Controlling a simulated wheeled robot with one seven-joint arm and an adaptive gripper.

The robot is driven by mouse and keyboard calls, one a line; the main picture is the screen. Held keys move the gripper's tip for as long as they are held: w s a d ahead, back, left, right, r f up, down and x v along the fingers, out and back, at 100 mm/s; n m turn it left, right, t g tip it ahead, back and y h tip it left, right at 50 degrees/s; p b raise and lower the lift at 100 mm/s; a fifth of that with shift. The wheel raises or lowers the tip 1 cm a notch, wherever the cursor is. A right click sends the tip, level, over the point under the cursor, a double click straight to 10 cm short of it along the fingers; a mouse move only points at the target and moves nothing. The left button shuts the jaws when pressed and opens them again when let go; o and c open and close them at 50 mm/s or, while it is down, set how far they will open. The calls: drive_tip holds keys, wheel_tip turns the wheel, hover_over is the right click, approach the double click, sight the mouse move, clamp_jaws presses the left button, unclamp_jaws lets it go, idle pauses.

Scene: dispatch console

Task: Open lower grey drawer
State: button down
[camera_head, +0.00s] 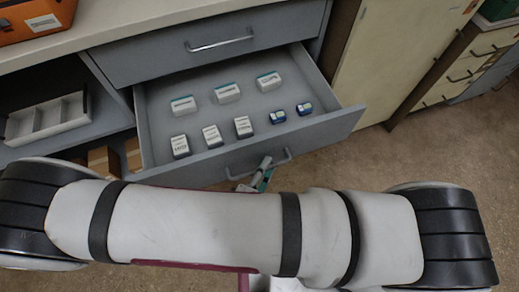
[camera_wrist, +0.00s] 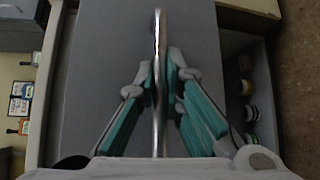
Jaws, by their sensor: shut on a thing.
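The lower grey drawer (camera_head: 240,162) stands pulled well out beneath a shut upper grey drawer (camera_head: 215,40). In the wrist view, the teal-padded fingers of my gripper (camera_wrist: 161,68) are closed around the handle (camera_wrist: 159,28), one on each side. The grey drawer front (camera_wrist: 105,45) fills the middle of that view.
An open shelf with a light divided tray (camera_head: 47,118) is left of the drawer. An orange case (camera_head: 35,18) sits on the countertop. A cream cabinet (camera_head: 400,50) stands to the right. Brown floor (camera_head: 410,160) is clear at right. Several jars (camera_wrist: 247,88) show beside the drawer front.

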drive_tip(key=shift+s+d, duration=0.1)
drive_tip(key=shift+s, duration=0.55)
drive_tip(key=c, duration=1.7)
unclamp_jaws()
drive_tip(key=v, duration=0.7)
drive_tip(key=shift+s, duration=0.2)
